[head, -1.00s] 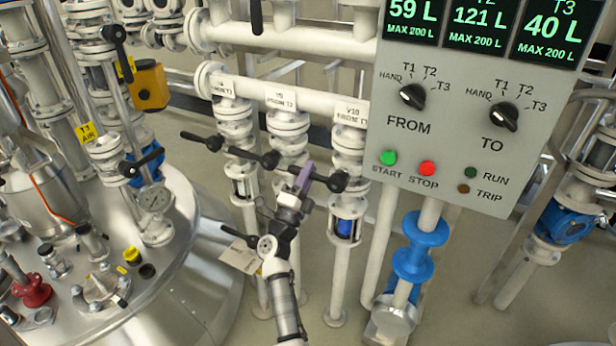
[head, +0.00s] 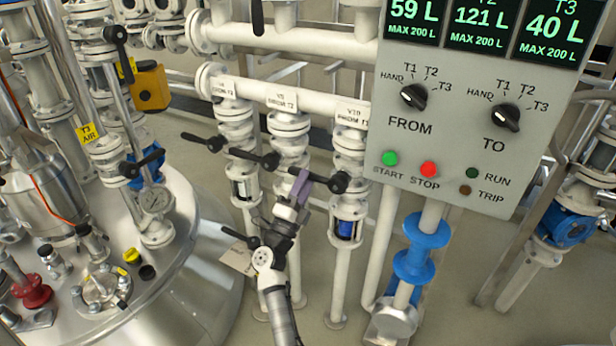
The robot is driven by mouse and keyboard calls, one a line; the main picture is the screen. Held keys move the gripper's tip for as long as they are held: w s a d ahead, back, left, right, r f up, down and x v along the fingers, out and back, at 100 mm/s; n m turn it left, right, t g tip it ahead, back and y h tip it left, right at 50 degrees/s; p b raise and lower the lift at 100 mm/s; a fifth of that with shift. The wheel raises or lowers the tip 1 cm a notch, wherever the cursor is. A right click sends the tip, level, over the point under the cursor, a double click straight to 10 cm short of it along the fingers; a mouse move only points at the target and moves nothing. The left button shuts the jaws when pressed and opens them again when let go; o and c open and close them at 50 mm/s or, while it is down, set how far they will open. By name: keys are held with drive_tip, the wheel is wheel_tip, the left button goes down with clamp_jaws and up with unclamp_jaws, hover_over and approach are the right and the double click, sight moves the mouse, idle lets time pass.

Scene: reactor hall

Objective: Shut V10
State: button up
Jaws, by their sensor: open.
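V10 is the rightmost of three similar valves and has a "V10 FROM T3" label (head: 352,113) above it. Its black lever (head: 324,181) sticks out to the left from a round black hub, across the white vertical pipe. My gripper (head: 298,190), with a purple finger part, is at the left end of this lever and partly covers it. It is open. I cannot tell whether the lever lies between the fingers or just behind them.
Two similar black levers, one on the middle valve (head: 252,157) and one on the left valve (head: 205,140), are close by on the left. The grey pump panel (head: 450,150) is at the right. A steel vessel (head: 190,270) fills the lower left. A white tag (head: 238,258) hangs behind my arm.

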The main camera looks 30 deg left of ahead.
drive_tip(key=b+v, duration=0.1)
drive_tip(key=v, duration=1)
drive_tip(key=shift+b, duration=0.3)
drive_tip(key=shift+a+r, duration=0.1)
